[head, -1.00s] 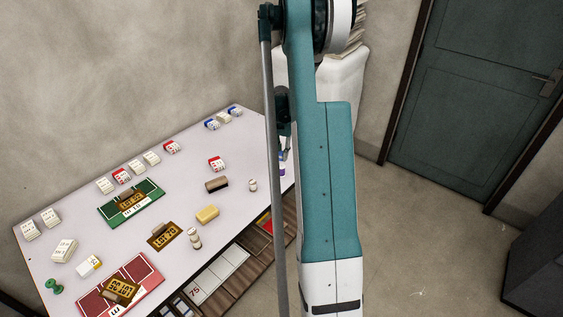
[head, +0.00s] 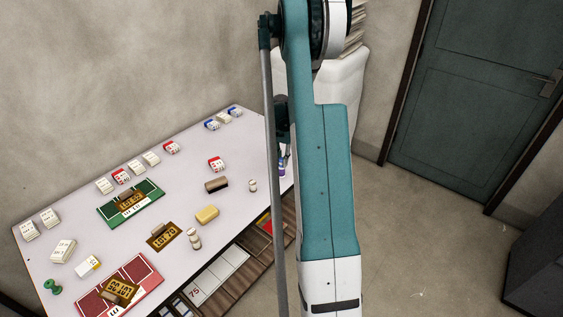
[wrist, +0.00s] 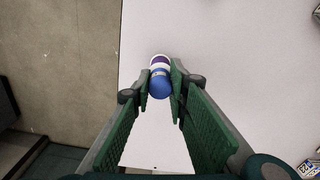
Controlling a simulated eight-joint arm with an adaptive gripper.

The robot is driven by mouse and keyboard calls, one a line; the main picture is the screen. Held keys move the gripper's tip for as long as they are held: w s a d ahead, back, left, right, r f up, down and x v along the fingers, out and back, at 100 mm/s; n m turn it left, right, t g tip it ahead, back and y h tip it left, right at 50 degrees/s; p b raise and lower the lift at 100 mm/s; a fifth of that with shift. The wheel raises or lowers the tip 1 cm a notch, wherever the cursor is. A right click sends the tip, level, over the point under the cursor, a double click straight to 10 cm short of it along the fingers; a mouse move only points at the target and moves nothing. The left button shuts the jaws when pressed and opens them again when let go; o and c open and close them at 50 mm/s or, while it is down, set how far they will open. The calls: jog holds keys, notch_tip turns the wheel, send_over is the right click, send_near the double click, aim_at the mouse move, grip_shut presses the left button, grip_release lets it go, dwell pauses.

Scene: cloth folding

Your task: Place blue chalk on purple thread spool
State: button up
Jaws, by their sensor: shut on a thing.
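In the wrist view, my gripper (wrist: 159,84) is shut on the blue chalk (wrist: 160,90), a rounded blue piece between its green ridged fingertips. The purple thread spool (wrist: 160,60), with white bands, shows just past the chalk and in line with it. The chalk covers part of the spool, and I cannot tell whether they touch. In the head view, a small purple and white patch of the spool (head: 282,168) shows at the table's right end. My arm hides the chalk and most of the gripper there.
The pale table (head: 110,255) holds several white, red and blue boxes along its back. A brown brush-like block (head: 216,184), a yellow block (head: 207,214) and small pale spools (head: 194,238) stand nearer. In the wrist view, the tabletop around the spool is clear, and its edge runs close on the left.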

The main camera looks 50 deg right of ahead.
aim_at(281, 158)
jog(key=shift+f, duration=0.15)
jog(key=o, duration=0.9)
notch_tip(281, 158, up, 12)
jog(key=shift+r+p, duration=0.2)
jog(key=shift+p, duration=0.6)
